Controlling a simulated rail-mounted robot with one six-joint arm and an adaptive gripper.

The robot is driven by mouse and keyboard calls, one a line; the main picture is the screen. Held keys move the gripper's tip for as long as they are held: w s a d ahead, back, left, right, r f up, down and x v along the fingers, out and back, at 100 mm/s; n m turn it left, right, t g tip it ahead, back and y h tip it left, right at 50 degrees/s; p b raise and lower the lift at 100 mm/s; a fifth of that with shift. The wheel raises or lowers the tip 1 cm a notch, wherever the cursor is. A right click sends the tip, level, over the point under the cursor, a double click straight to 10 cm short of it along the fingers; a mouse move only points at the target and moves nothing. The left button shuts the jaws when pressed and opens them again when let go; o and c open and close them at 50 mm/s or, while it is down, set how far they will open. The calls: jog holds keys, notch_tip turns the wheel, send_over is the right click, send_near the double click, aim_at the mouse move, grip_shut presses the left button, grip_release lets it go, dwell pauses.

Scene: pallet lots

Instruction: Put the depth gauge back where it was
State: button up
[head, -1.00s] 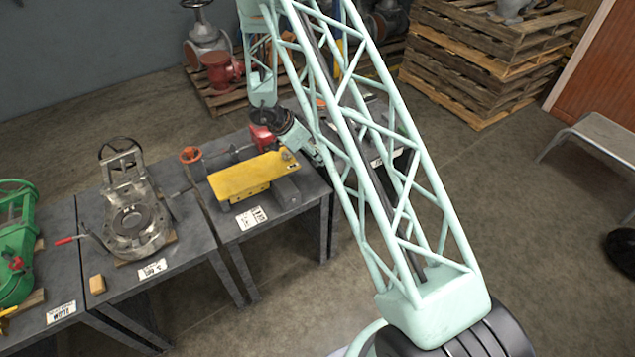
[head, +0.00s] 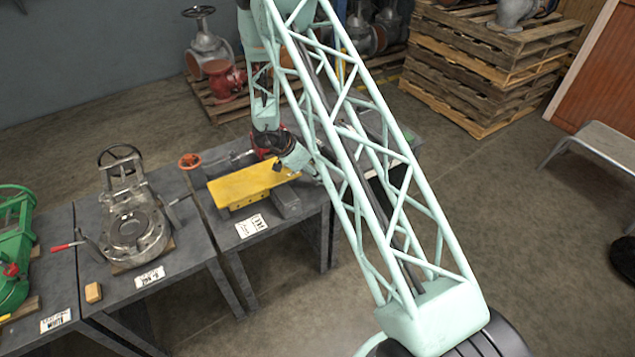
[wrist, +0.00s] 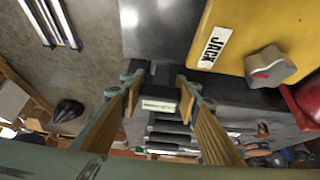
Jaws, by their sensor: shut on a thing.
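In the wrist view my gripper (wrist: 162,96) is shut on a small dark thing with a pale display strip, which I take to be the depth gauge (wrist: 158,105). In the head view my gripper (head: 312,172) is at the right of the yellow piece, low over the table; the lattice arm partly hides it and I cannot make out the gauge there. The yellow piece (head: 245,188) carries a "JACK" label and a grey knob (wrist: 270,67) in the wrist view. I cannot tell whether the gauge touches anything below.
A grey block (head: 287,203) sits beside the yellow piece. A grey valve (head: 131,228) stands on the table to the left, with a green machine (head: 12,240) beyond it. Red parts lie close behind my gripper. Stacked pallets (head: 490,75) stand at the back right; the middle floor is open.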

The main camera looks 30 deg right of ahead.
jog(key=shift+f+b, duration=0.5)
jog(key=shift+f, duration=1.35)
jog(key=shift+f, duration=0.1)
jog(key=o, duration=1.2)
jog(key=shift+c, duration=0.2)
jog(key=p+v, duration=0.3)
jog(key=v, duration=0.9)
